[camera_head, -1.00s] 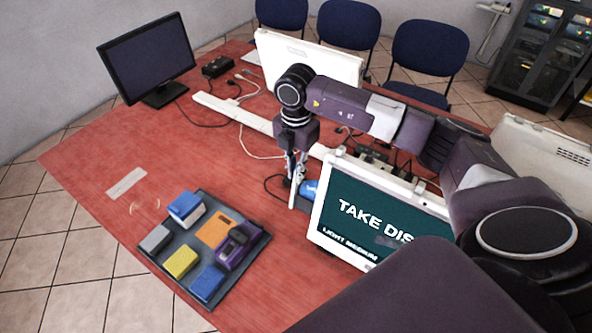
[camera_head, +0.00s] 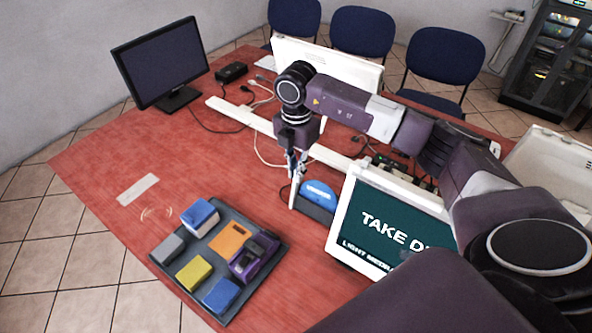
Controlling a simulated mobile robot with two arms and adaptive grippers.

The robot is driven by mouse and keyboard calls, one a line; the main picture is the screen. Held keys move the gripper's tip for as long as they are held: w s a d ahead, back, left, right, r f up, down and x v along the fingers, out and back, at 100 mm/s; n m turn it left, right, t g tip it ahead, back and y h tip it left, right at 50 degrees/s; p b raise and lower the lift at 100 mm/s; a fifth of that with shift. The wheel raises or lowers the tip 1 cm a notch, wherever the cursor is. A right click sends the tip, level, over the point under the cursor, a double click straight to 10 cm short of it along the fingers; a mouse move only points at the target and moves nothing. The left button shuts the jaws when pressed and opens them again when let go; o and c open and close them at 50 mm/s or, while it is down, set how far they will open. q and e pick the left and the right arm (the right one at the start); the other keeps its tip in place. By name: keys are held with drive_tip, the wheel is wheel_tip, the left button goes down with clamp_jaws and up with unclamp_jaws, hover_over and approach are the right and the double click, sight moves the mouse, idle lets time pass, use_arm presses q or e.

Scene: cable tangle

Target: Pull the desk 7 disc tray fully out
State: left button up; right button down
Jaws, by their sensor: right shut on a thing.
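My right gripper (camera_head: 294,178) comes down from the right arm and is shut on the outer end of the disc tray (camera_head: 318,211). The tray is dark with a pale front piece and sticks out to the left from behind the white-framed screen (camera_head: 338,232). A blue disc (camera_head: 318,190) with pale lettering sits in it. The tray's inner end is hidden behind the screen. No desk number is readable. My left gripper is not in view.
A dark tray board (camera_head: 205,255) with blue, grey, yellow, orange and purple items lies front left. A black monitor (camera_head: 160,62) and a white-backed one (camera_head: 330,62) stand behind. Cables and a white strip (camera_head: 238,112) cross the red table (camera_head: 110,165).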

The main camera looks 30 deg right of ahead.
drive_tip(key=c, duration=2.4)
unclamp_jaws()
drive_tip(key=shift+o, duration=0.4)
drive_tip(key=shift+w, duration=0.1)
drive_tip(key=shift+r, duration=0.1)
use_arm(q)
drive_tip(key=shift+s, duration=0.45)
use_arm(e)
wheel_tip(320, 180, up, 12)
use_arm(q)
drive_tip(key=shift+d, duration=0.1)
